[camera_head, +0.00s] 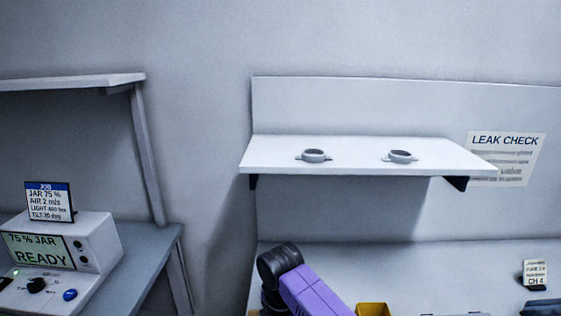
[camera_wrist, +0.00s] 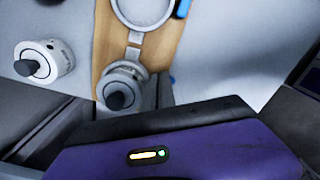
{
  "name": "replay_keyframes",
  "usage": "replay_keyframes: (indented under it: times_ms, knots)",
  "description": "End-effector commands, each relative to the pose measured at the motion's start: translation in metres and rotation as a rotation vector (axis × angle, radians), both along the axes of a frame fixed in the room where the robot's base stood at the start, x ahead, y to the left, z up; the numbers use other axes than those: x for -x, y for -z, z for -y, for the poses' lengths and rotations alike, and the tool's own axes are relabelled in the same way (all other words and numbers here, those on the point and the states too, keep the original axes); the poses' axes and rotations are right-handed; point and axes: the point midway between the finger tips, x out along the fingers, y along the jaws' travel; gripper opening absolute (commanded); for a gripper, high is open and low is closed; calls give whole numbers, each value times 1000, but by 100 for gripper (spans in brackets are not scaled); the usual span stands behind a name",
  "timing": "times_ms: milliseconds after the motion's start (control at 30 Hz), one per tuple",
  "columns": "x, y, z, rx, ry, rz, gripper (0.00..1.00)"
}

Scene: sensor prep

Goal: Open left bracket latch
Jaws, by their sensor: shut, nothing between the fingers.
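In the head view two small grey rings with side tabs stand on the white shelf: a left ring (camera_head: 313,155) and a right ring (camera_head: 401,156). In the wrist view a pale ring bracket (camera_wrist: 135,37) lies over a wooden board (camera_wrist: 168,50). A round white part with a dark knob (camera_wrist: 119,97) sits below it. Small blue pieces (camera_wrist: 182,8) show at the board's right edge; I cannot tell whether they are latches. My gripper (camera_wrist: 165,125) shows as a purple and black body; it is shut and empty, its fingertips not clearly made out.
A white cylinder with a dark stub (camera_wrist: 36,63) stands left of the board. In the head view the shelf (camera_head: 355,166) is otherwise clear. A yellow bin (camera_head: 372,310) is at the bottom edge. A control box (camera_head: 60,255) is on the left bench.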

Motion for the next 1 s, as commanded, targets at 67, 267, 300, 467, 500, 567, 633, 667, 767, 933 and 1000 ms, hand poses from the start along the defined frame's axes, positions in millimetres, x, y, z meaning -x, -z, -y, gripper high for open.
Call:
replay_keyframes:
  times_ms: [67, 267, 300, 467, 500, 567, 633, 667, 767, 933, 1000]
  knots:
    - [-2, 0, 0, 0, 0, 1, 0]
    - [-2, 0, 0, 0, 0, 0, 0]
    - [-2, 0, 0, 0, 0, 0, 0]
    - [-3, 1, 0, 0, 1, 0, 0]
    - [-4, 1, -1, 0, 0, 0, 0]
    - [-5, 1, -1, 0, 0, 0, 0]
    - [-5, 0, -1, 0, 0, 0, 0]
    - [-5, 0, -1, 0, 0, 0, 0]
    - [-5, 0, -1, 0, 0, 0, 0]
    - [-6, 0, -1, 0, 0, 0, 0]
    - [-8, 1, -2, 0, 0, 0, 0]
